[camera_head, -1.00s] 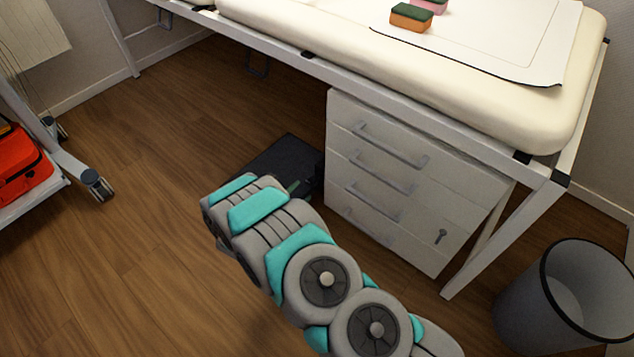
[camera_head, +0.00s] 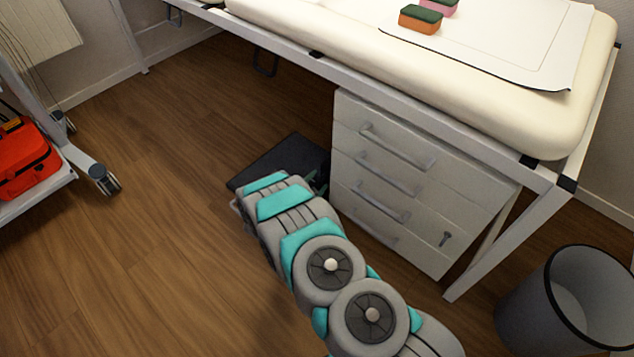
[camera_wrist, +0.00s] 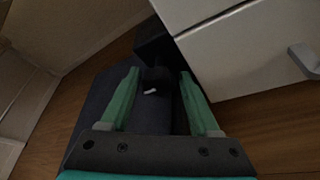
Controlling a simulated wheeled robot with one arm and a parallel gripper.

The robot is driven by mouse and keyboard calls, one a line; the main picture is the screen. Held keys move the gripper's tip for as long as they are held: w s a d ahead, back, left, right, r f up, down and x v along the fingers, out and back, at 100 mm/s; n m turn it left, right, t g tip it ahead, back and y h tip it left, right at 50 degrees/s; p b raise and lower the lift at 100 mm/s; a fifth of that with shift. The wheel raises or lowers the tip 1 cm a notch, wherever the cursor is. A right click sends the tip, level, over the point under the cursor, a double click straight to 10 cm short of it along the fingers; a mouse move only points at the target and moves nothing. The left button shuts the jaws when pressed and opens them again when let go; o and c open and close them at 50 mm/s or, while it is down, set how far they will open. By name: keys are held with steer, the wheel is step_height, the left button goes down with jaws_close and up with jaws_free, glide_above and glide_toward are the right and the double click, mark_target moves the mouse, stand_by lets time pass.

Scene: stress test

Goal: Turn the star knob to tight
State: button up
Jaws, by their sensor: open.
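My gripper (camera_wrist: 159,73) is open, with its two green fingers apart. Between the fingertips in the wrist view is a small dark knob-like part (camera_wrist: 156,76) with a pale mark below it; it is too dark to make out a star shape or any tight marking. It sits by a black upright block (camera_wrist: 153,42) next to the drawer cabinet. I cannot tell whether the fingers touch it. A dark flat base (camera_head: 278,158) lies on the floor in the head view, partly hidden by my arm, which also hides most of the gripper there.
The white drawer cabinet (camera_head: 415,190) stands close to the right of my gripper, its handles sticking out. A padded couch (camera_head: 480,95) on a white frame is above it, bearing sponges (camera_head: 420,19). A grey bin (camera_head: 540,310) is at right.

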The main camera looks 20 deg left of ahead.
steer(key=shift+c, duration=0.3)
jaws_close()
